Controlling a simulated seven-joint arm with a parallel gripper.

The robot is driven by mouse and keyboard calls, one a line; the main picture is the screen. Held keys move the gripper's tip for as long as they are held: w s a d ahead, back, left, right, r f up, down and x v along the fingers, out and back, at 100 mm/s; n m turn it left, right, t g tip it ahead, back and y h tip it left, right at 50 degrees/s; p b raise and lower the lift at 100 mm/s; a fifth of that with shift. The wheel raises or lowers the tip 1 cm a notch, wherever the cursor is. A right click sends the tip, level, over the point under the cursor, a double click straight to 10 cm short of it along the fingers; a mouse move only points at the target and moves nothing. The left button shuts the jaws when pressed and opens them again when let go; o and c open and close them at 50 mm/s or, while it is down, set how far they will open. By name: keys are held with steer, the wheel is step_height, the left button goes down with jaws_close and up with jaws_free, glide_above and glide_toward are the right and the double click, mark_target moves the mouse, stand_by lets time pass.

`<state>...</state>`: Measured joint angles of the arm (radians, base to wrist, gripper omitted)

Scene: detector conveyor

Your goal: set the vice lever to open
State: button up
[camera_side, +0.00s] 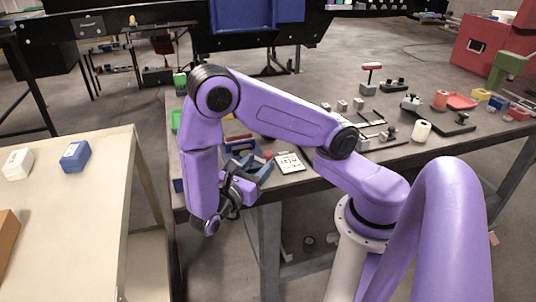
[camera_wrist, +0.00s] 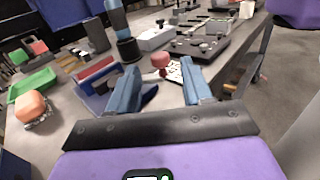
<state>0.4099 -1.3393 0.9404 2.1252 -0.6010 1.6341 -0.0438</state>
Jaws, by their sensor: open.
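My gripper (camera_side: 258,168) is at the near left edge of the dark workbench, with its blue fingers apart and empty. In the wrist view my gripper (camera_wrist: 160,82) points across the bench. A round red knob (camera_wrist: 160,60) shows between and beyond the fingertips; it also shows in the side view (camera_side: 268,154), just past the fingers. It looks like the end of a lever, but its shaft and pivot are mostly hidden. A blue and red item (camera_wrist: 98,74), possibly the vice, lies left of the left finger. I cannot tell the lever's setting.
A printed white card (camera_side: 289,162) lies right of the fingers. A green tray (camera_wrist: 32,84) and an orange block (camera_wrist: 32,107) are at left in the wrist view. A dark cylinder (camera_wrist: 128,50) stands beyond the knob. A red-topped handle (camera_side: 372,67) stands farther back.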

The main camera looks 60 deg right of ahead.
mark_target(266, 157)
steer(key=d, duration=0.5)
steer(key=shift+s+d, duration=0.15)
steer(key=shift+d, duration=0.2)
jaws_close()
